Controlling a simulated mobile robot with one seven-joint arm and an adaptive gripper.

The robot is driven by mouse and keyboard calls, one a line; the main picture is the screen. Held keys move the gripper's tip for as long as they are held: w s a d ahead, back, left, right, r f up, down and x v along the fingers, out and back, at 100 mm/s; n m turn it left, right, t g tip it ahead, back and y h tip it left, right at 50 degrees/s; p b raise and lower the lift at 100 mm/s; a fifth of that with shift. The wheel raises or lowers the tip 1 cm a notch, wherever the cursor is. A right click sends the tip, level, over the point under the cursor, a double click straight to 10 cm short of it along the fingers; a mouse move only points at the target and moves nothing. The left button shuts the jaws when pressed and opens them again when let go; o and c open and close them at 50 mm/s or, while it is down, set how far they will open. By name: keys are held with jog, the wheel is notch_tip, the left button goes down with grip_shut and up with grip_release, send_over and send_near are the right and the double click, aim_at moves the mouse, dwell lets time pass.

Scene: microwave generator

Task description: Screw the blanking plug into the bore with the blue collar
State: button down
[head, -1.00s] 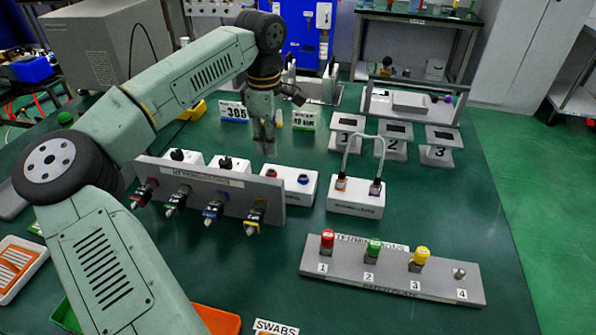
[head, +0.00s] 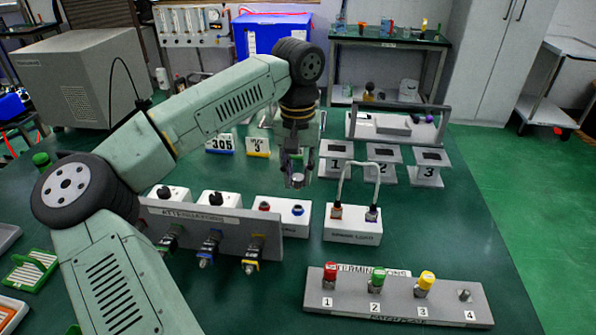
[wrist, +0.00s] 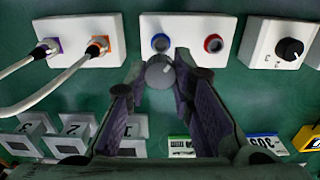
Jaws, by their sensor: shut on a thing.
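The white block (head: 282,222) has a red-collared bore (head: 264,207) and a blue-collared bore (head: 298,210) in the head view. In the wrist view the blue collar (wrist: 160,42) is straight ahead of the fingertips and the red collar (wrist: 213,43) is to its right. My gripper (head: 298,170) is shut on the blanking plug (wrist: 160,72), a grey cylinder with a round end. The plug also shows in the head view (head: 298,181), above and apart from the blue-collared bore. The rest of the plug is hidden by the fingers.
A grey panel with hanging connectors (head: 210,226) is on the left. Numbered stands (head: 381,167) are behind right, and a plate with coloured caps (head: 400,306) is in front right.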

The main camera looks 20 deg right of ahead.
jog(key=shift+f, duration=0.1)
jog(key=shift+f+b, duration=2.1)
jog(key=shift+f, duration=0.7)
jog(key=shift+f+b, duration=0.3)
jog(key=shift+f, duration=0.25)
jog(key=c, duration=1.3)
grip_release()
notch_tip(320, 180, up, 12)
jog(key=shift+r, duration=0.1)
